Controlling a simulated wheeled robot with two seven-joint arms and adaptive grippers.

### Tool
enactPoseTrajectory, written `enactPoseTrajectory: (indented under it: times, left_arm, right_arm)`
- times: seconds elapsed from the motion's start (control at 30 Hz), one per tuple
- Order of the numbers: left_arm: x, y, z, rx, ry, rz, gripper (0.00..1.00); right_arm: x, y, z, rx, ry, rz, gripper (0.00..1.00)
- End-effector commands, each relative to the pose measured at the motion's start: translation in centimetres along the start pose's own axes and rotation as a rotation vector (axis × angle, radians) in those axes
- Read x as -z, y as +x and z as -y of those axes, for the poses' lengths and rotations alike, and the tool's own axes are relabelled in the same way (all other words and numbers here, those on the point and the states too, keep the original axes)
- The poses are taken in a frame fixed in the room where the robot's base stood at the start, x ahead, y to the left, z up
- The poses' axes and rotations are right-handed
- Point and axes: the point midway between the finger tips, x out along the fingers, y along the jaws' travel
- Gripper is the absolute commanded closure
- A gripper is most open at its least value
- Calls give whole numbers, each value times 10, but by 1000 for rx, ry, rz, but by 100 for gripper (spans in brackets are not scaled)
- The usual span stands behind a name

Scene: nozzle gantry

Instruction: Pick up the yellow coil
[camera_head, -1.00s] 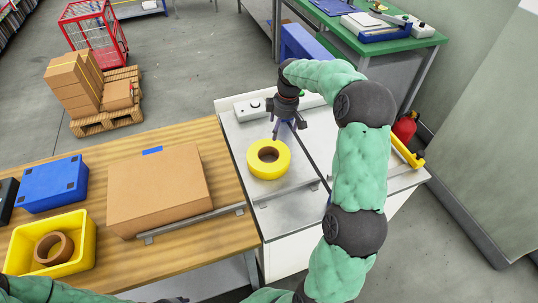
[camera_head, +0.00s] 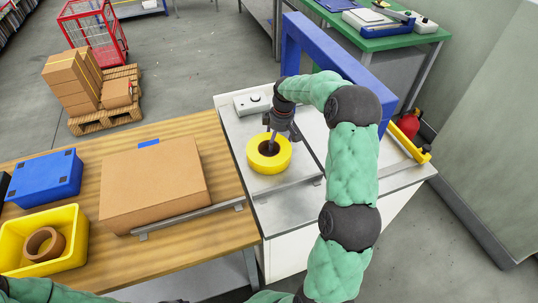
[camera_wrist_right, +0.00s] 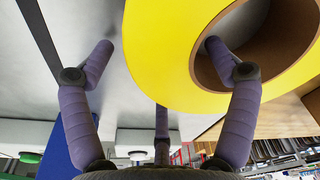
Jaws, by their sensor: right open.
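The yellow coil (camera_head: 255,163) is a thick ring with a brown core, lying flat on the grey plate (camera_head: 285,188) of the white bench. My right gripper (camera_head: 281,143) is open and points down at the coil's far side. In the right wrist view the coil (camera_wrist_right: 165,45) fills the upper right. There one finger of the gripper (camera_wrist_right: 158,47) overlaps the coil's hole and another is outside its rim; whether they touch it I cannot tell. My left gripper does not show; only part of that arm shows at the lower left edge.
A blue gantry (camera_head: 345,62) stands behind my right arm. A white control box (camera_head: 252,105) is at the plate's back left. On the wooden table left are a cardboard box (camera_head: 155,185), a blue case (camera_head: 45,178) and a yellow bin (camera_head: 77,245) holding a brown ring (camera_head: 31,247).

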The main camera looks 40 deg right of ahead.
Motion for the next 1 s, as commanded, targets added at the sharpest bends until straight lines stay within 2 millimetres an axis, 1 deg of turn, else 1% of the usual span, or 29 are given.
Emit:
enactPoseTrajectory:
  times: [0.1,0.13,0.17,0.2,0.27,0.3,0.37,0.4,0.43,0.67,0.77,0.87,1.0]
  left_arm:
    - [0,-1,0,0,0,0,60]
    - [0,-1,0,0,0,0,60]
    - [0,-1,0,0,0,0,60]
    - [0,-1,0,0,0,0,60]
    - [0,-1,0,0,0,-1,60]
    - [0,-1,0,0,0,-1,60]
    - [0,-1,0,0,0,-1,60]
    - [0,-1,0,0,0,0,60]
    - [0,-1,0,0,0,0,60]
    - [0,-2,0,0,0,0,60]
    - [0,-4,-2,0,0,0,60]
    - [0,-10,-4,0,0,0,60]
    - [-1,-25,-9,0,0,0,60]
  right_arm:
    - [0,-2,0,-1,0,0,13]
    - [0,-2,0,-1,0,0,18]
    - [0,-2,0,-1,0,0,27]
    - [0,-2,0,-1,0,0,38]
    - [0,-2,0,0,0,0,55]
    - [0,-2,0,0,0,0,66]
    - [0,-2,0,0,0,0,83]
    - [0,-1,0,0,0,0,95]
    - [0,-1,0,0,0,0,100]
    - [0,-3,-1,-2,0,-1,100]
    - [1,-7,-1,-3,-1,-1,100]
    - [2,-17,-1,-3,0,-1,100]
    - [5,-41,-1,-4,0,-2,100]
